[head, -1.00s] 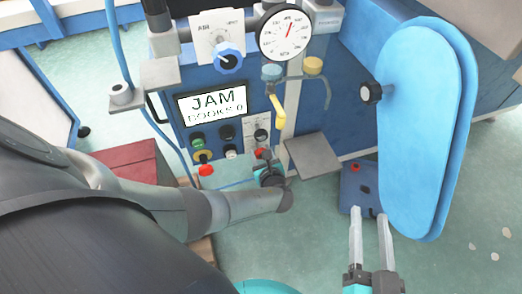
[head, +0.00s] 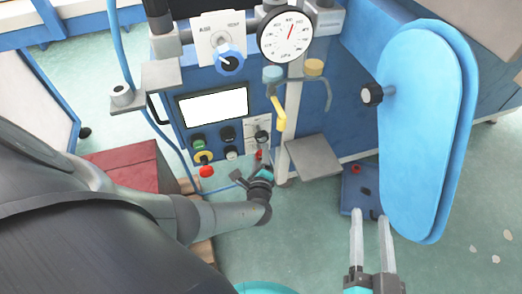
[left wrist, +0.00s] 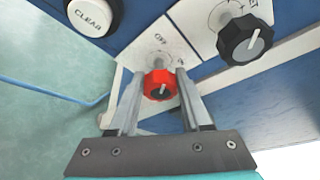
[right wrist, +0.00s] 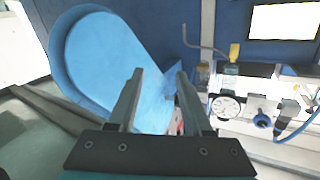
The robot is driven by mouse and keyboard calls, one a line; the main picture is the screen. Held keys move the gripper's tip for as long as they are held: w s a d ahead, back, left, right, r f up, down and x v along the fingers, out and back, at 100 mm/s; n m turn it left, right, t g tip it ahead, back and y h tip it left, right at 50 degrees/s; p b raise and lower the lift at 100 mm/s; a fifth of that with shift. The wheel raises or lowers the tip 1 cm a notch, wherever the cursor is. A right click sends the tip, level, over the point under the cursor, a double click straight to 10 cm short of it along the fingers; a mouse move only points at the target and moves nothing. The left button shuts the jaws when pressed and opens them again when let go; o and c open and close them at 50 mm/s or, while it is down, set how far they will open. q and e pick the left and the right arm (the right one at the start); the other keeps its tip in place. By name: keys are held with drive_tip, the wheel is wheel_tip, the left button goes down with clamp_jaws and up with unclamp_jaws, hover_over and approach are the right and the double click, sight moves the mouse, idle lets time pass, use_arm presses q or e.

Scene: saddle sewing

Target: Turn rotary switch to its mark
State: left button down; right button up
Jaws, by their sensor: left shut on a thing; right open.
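A red rotary knob (left wrist: 160,85) with a pale pointer line sits on a white plate (left wrist: 165,45) with small dark markings, too small to read. My left gripper (left wrist: 155,92) is shut on the red knob, one finger on each side. In the head view my left gripper (head: 261,170) is at the panel's lower right, where the red knob (head: 259,154) is partly hidden. A black rotary knob (left wrist: 245,40) with a white pointer is above and right of the red one.
The blue panel carries a screen (head: 213,105), several push buttons, a gauge (head: 286,36) and a yellow-handled lever (head: 278,115). A grey plate (head: 314,157) juts out right of my left gripper. The light-blue board (head: 420,130) stands at right.

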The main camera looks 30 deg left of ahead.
use_arm(q)
drive_tip(key=shift+n, duration=0.5)
drive_tip(key=shift+c, duration=1.7)
unclamp_jaws()
drive_tip(key=shift+s, duration=0.1)
drive_tip(key=p+v, duration=0.5)
drive_tip(key=v, duration=1)
drive_tip(key=shift+s+f+p, duration=0.2)
drive_tip(key=shift+f+p, duration=0.05)
drive_tip(key=shift+p, duration=0.05)
use_arm(e)
drive_tip(key=s+d+f+g+h, duration=0.2)
drive_tip(key=d+f+g+h, duration=0.1)
drive_tip(key=d+g, duration=0.6)
drive_tip(key=shift+s+n+g+h, duration=0.3)
drive_tip(key=shift+s+g+h, duration=0.1)
drive_tip(key=shift+h, duration=0.5)
use_arm(q)
drive_tip(key=shift+s, duration=0.1)
use_arm(e)
drive_tip(key=shift+f, duration=0.1)
